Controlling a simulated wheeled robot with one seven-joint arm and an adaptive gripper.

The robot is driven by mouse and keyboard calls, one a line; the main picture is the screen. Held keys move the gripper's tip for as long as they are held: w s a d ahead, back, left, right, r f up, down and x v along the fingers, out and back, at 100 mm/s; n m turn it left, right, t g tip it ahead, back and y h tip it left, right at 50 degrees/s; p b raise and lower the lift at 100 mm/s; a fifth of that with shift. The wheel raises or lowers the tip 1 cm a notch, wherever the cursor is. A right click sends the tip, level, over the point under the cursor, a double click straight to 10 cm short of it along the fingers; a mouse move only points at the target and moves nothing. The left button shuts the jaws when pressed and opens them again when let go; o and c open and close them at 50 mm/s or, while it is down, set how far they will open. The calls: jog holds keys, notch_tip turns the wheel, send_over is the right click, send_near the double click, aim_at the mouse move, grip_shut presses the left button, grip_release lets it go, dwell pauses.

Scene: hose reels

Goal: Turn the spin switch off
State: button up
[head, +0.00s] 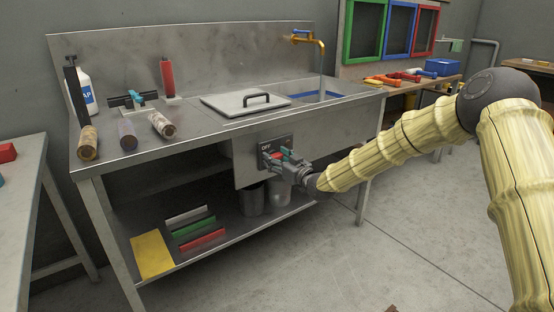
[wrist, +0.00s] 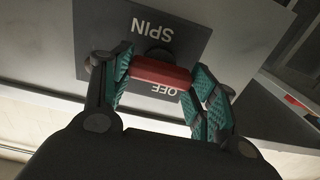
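The spin switch is a red bar handle (wrist: 161,73) on a dark plate (wrist: 190,45) marked SPIN and OFF, both upside down in the wrist view. The OFF lettering is partly hidden behind the bar. In the head view the plate (head: 266,149) sits on the sink unit's front panel, with OFF at its top and the handle mostly hidden. My gripper (wrist: 162,72) is at the switch, with one teal-padded finger at each end of the bar. The pads appear to touch both ends. In the head view my gripper (head: 281,158) reaches the plate from the right.
The steel sink unit (head: 225,122) holds a lid (head: 245,105), several rollers and handled tools, and a soap bottle (head: 86,92). Metal buckets (head: 252,200) stand on the shelf below the switch. A side table (head: 30,165) is at left.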

jog(key=shift+c, duration=0.8)
jog(key=shift+r+m, duration=0.1)
jog(key=shift+m, duration=0.2)
jog(key=m+p, duration=0.2)
jog(key=m, duration=0.1)
jog(key=shift+w+d, duration=0.1)
jog(key=shift+d, duration=0.05)
jog(key=m+p, duration=0.1)
jog(key=m, duration=0.4)
jog(key=shift+w+d, duration=0.1)
jog(key=m, duration=0.4)
jog(key=shift+d, duration=0.1)
jog(key=shift+w+f+m+b, duration=0.15)
jog(key=shift+m+b, duration=0.65)
jog(key=shift+m, duration=1.9)
